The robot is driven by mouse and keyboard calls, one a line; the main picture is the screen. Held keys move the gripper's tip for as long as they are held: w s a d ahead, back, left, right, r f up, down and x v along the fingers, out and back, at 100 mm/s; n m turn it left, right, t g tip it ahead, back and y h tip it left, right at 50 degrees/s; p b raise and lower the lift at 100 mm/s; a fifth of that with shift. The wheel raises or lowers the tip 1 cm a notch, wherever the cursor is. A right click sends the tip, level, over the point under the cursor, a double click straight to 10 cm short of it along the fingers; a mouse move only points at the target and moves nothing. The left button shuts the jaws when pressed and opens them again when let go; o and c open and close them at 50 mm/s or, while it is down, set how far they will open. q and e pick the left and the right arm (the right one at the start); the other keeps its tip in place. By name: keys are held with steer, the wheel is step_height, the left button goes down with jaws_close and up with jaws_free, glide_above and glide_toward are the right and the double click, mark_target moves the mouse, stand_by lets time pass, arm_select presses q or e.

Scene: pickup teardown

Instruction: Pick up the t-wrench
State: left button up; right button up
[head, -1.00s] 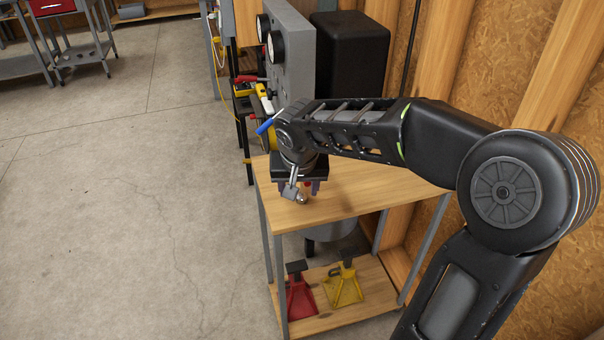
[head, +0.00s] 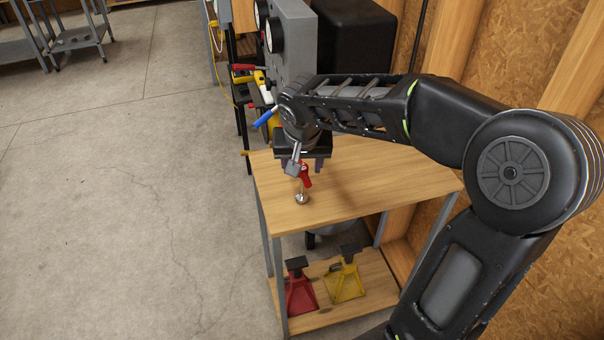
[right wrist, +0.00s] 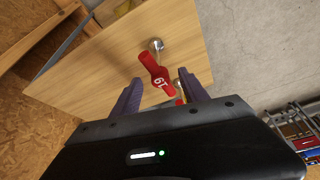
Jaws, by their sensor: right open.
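The t-wrench (head: 305,180) has a red handle and a round silver metal end, which is near the left front part of the wooden tabletop. In the right wrist view its red handle (right wrist: 155,72), with a white number on it, lies ahead of and between my fingers. My right gripper (head: 306,166) is open and empty, just above and behind the wrench in the head view. Its two purple fingers (right wrist: 160,80) stand apart in the right wrist view. The gripper partly hides the wrench in the head view. My left gripper is not in view.
The wooden table (head: 380,180) is otherwise largely clear. A red jack stand (head: 300,292) and a yellow jack stand (head: 346,280) are on its lower shelf. A grey machine (head: 293,45) and a black box (head: 355,45) stand behind. Open concrete floor lies to the left.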

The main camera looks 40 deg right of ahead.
mark_target(302, 184)
steer(key=shift+x, duration=1.35)
steer(key=shift+f, duration=0.1)
steer(key=x, duration=0.5)
steer(key=shift+s+p, duration=0.1)
steer(key=shift+p, duration=0.2)
steer(key=shift+c, duration=0.5)
jaws_close()
